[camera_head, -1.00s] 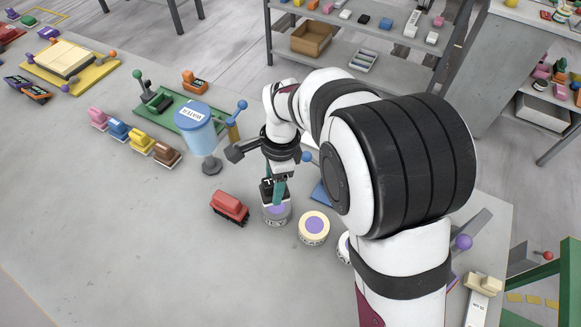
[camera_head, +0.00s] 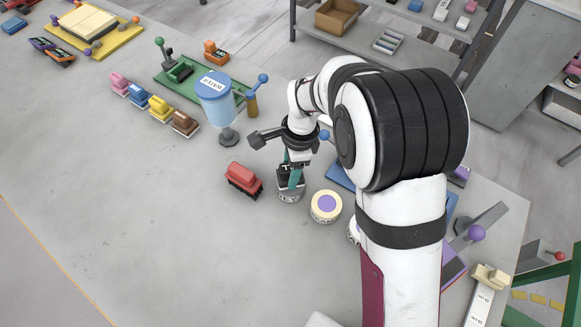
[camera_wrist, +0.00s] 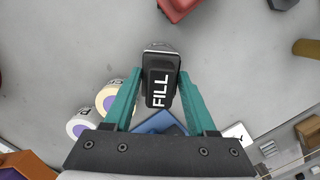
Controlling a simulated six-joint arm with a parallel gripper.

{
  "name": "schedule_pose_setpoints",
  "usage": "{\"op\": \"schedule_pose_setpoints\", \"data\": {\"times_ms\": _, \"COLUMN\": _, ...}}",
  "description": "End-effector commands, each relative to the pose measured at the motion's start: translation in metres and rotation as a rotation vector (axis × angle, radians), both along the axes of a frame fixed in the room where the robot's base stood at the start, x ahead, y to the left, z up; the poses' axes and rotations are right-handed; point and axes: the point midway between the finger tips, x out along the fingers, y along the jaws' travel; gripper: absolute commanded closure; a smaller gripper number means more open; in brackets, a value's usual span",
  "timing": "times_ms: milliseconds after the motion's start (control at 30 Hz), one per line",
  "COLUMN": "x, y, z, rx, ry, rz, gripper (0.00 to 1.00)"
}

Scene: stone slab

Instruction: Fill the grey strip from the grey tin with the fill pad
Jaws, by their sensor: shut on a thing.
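My gripper (camera_head: 291,178) is shut on the black fill pad (camera_wrist: 160,88), its teal fingers on either side and the word FILL facing the wrist camera. In the head view the pad is right over the grey tin (camera_head: 290,197), upright and at its top. I cannot tell whether they touch. The pad and fingers hide most of the tin's top. In the wrist view a small grey edge shows at the pad's far end. I cannot make out the grey strip in either view.
A red block (camera_head: 244,179) stands left of the grey tin. A cream tin with a purple centre (camera_head: 326,206) is close on the right. A blue water tank (camera_head: 215,103) stands behind, near several coloured pads. The slab's front left is clear.

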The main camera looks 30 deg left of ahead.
Motion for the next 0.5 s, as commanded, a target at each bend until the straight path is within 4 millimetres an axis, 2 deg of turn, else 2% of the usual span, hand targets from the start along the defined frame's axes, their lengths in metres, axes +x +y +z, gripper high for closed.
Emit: {"op": "schedule_pose_setpoints", "data": {"times_ms": 500, "x": 0.0000, "y": 0.0000, "z": -0.0048, "rx": 0.000, "ry": 0.000, "rz": 0.000, "gripper": 0.88}}
